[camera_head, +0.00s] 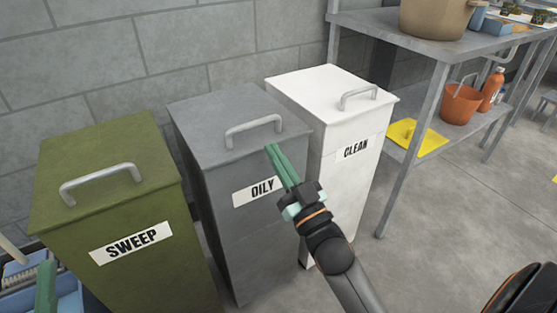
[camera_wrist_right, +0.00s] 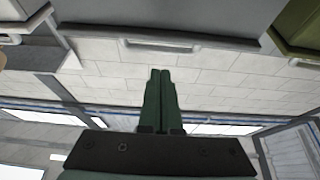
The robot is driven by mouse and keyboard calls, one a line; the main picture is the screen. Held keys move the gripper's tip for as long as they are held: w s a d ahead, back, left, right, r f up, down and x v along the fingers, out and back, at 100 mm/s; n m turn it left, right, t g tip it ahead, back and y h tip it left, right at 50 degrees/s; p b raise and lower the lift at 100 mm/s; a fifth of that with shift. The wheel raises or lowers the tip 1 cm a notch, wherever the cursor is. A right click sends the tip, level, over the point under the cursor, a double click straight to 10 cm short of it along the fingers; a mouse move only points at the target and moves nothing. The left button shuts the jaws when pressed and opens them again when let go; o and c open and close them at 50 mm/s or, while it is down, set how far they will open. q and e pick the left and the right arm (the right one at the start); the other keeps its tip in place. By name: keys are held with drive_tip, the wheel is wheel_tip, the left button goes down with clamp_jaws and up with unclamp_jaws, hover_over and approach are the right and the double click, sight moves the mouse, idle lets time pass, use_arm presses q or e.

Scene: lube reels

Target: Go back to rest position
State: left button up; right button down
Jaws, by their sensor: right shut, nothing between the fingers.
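My right gripper (camera_head: 270,150) has green fingers and is shut and empty. In the head view it is in front of the grey bin (camera_head: 220,150) labelled OILY, with its tips just below the bin's lid handle (camera_head: 253,128). I cannot tell whether the tips touch the bin. In the right wrist view the gripper (camera_wrist_right: 160,75) has its fingers together, with the lid handle (camera_wrist_right: 158,46) beyond the tips. A green piece (camera_head: 46,287) at the lower left edge of the head view may be part of my left gripper; its jaws cannot be made out.
A green bin (camera_head: 110,200) labelled SWEEP stands left of the grey bin, and a white bin (camera_head: 350,115) labelled CLEAN stands right. All lids are shut. A metal shelf table (camera_head: 450,48) holds a pot (camera_head: 435,18) and an orange bucket (camera_head: 461,104).

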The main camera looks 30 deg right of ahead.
drive_tip(key=s+a+r+n+y+p, duration=0.1)
drive_tip(key=s+a+r+n+y, duration=0.5)
drive_tip(key=s+y, duration=0.15)
drive_tip(key=s+a+r+n+y, duration=0.5)
drive_tip(key=s+a+r+y, duration=0.15)
drive_tip(key=s, duration=0.25)
use_arm(q)
drive_tip(key=w+a+f+n+g+y+p, duration=0.3)
drive_tip(key=w+f+n+g+y+p, duration=0.5)
drive_tip(key=p, duration=1)
use_arm(e)
drive_tip(key=w+d+f+m+g+h, duration=0.3)
drive_tip(key=w+f+m+g+h, duration=0.35)
drive_tip(key=h, duration=0.35)
use_arm(q)
drive_tip(key=s+a+f+n+g+y+p, duration=0.1)
drive_tip(key=s+f+g+y+p, duration=0.3)
drive_tip(key=s+p, duration=0.6)
drive_tip(key=f+p, duration=0.1)
drive_tip(key=p, duration=0.3)
drive_tip(key=shift+s+a+f+n+y, duration=0.15)
drive_tip(key=shift+a+f+n+y, duration=0.2)
drive_tip(key=shift+f+n+y, duration=0.05)
use_arm(e)
drive_tip(key=s+d+f+m+g+h, duration=0.2)
drive_tip(key=s+f+g, duration=0.5)
drive_tip(key=s+f, duration=0.2)
drive_tip(key=shift+d+m, duration=0.15)
drive_tip(key=shift+m, duration=0.2)
drive_tip(key=shift+f, duration=0.1)
